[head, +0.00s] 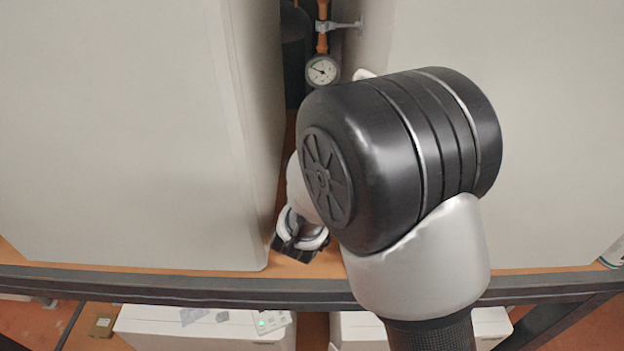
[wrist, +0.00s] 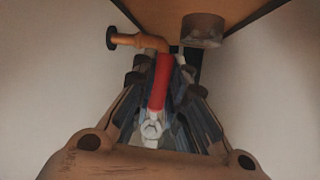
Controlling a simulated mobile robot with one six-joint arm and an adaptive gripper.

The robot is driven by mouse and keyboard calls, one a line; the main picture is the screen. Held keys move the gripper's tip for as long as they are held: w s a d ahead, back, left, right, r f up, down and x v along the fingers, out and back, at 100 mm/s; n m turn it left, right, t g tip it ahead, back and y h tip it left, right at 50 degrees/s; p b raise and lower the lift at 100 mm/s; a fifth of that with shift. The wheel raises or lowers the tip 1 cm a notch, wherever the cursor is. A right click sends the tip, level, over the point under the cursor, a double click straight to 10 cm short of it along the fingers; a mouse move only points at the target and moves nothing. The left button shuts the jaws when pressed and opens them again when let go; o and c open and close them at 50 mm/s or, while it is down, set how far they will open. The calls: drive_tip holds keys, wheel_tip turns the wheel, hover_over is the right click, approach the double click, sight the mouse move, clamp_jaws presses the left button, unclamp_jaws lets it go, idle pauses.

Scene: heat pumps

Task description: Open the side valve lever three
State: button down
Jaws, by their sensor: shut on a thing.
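A red valve lever (wrist: 159,82) shows in the middle of the wrist view, with a pale metal nut-like end (wrist: 151,130) towards the bottom. My gripper (wrist: 163,78) has its dark fingers on either side of the lever and is shut on it. The exact contact at the fingertips is dark and hard to see. In the head view my own arm hides the lever and the fingers. No number can be read on the lever.
The left unit (head: 130,130) and right unit (head: 530,130) leave a narrow gap. A round gauge (head: 322,70) on an orange pipe (head: 322,30) stands in it. An orange pipe (wrist: 140,40) and a grey cylinder (wrist: 202,30) lie beyond the lever. A dark rail (head: 180,288) runs along the front.

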drive_tip(key=shift+d+n, duration=0.35)
drive_tip(key=shift+n, duration=0.05)
drive_tip(key=shift+h, duration=0.3)
drive_tip(key=c, duration=1.6)
unclamp_jaws()
drive_tip(key=v, duration=1.2)
drive_tip(key=shift+s, duration=0.1)
drive_tip(key=shift+c, duration=0.4)
drive_tip(key=shift+c, duration=1.2)
